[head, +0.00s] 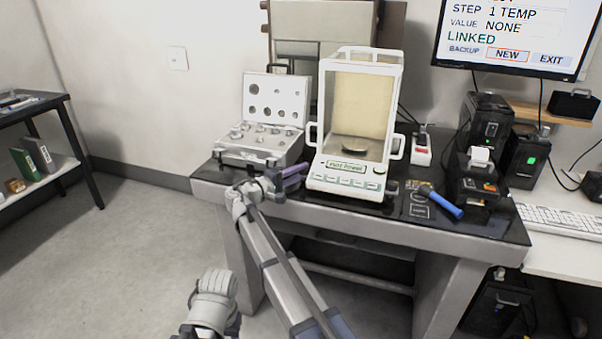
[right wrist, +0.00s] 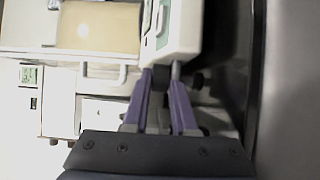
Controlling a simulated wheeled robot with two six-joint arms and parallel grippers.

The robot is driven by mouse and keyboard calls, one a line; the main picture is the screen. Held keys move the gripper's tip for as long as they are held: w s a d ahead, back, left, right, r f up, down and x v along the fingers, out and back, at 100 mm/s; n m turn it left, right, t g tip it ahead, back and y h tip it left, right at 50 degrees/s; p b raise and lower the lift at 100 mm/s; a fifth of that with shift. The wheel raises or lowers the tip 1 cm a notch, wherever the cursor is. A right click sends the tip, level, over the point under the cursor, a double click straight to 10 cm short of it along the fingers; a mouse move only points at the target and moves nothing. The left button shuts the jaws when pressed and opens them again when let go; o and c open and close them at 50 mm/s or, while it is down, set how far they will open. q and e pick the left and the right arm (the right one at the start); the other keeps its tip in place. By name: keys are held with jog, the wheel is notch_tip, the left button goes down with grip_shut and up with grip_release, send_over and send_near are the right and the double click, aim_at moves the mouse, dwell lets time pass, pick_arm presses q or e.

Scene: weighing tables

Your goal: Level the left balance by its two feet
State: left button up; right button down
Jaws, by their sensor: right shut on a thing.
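The left balance (head: 345,176) is a white box with a glass draft shield, standing on the dark table top. A round pan (head: 354,145) shows inside it. A lit green-edged display and several buttons are on its front; the display text is too small to read surely. My right gripper (head: 298,174) is at the balance's front left corner, its purple fingers low against the base. In the right wrist view the fingers (right wrist: 162,82) are shut on a foot under the balance's edge; the foot is mostly hidden.
An open weight case (head: 262,150) stands just left of the balance. A blue-handled tool (head: 446,205) and a small printer (head: 478,180) lie to its right. A wall screen (head: 510,40) reads STEP 1 TEMP, VALUE NONE, LINKED. The floor at left is clear.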

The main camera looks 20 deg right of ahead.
jog(key=shift+w+a+m+g+h, duration=0.15)
jog(key=shift+m+g+h, duration=0.35)
jog(key=shift+g, duration=0.5)
jog(key=shift+m+g, duration=0.3)
jog(key=c, duration=0.7)
grip_release()
